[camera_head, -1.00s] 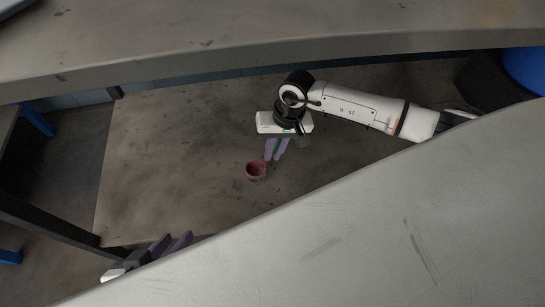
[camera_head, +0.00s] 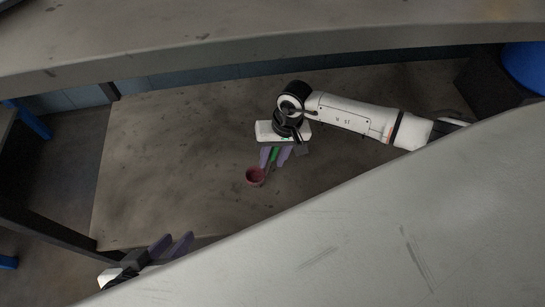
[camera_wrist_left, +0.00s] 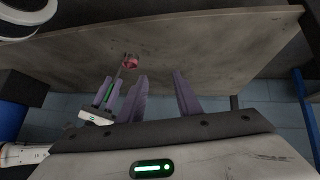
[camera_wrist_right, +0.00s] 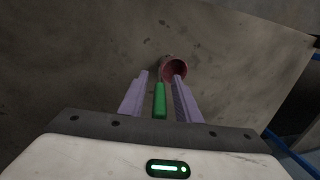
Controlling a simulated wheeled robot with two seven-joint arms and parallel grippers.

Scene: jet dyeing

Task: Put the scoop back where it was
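The scoop has a dark red bowl (camera_head: 255,176) and a green handle (camera_head: 273,155) and is on the brown worktop. In the right wrist view its bowl (camera_wrist_right: 176,70) is just beyond the fingertips, and the green handle (camera_wrist_right: 160,101) lies between the fingers with a gap on each side. My right gripper (camera_head: 273,161) is open around the handle. The scoop also shows in the left wrist view, bowl (camera_wrist_left: 130,62) outermost. My left gripper (camera_head: 175,243) is open and empty at the lower left, far from the scoop; its fingers (camera_wrist_left: 161,75) are spread in its wrist view.
The brown worktop (camera_head: 160,150) is bare around the scoop. A grey raised ledge (camera_head: 300,48) runs along the top of the head view. A large grey surface (camera_head: 400,230) covers the lower right. A blue round container (camera_head: 525,68) is at the right edge.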

